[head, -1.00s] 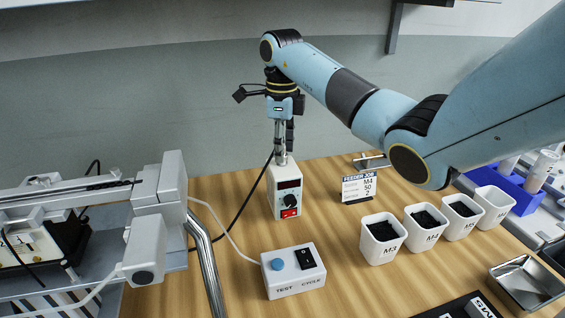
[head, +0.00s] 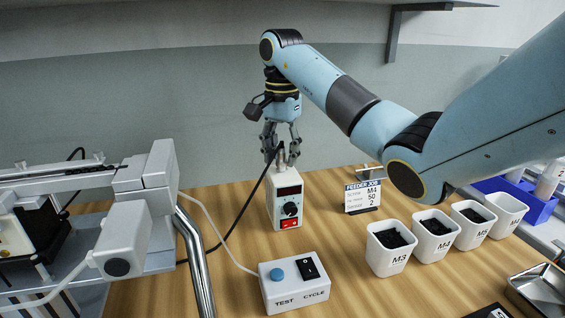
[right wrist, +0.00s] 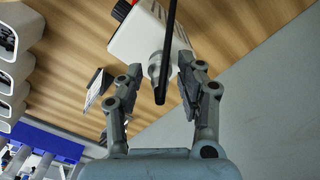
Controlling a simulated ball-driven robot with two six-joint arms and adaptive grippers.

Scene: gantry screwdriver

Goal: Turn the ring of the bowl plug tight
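The bowl plug (head: 281,155) stands on top of a white controller box (head: 287,205) with a red display, a dial and a red switch. It also shows in the right wrist view as a grey round fitting (right wrist: 155,66), partly hidden by a black cable. My right gripper (head: 281,150) points down over the plug, fingers spread. In the right wrist view its fingertips (right wrist: 160,80) are on either side of the fitting, with a gap visible; I cannot tell whether either touches it. My left gripper is not in view.
A button box (head: 294,283) marked TEST and CYCLE stands in front. A feeder job card (head: 362,196) and several labelled white bins (head: 390,262) stand to the right. A gantry machine (head: 128,240) is at left. A black cable (head: 235,222) runs left from the plug area.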

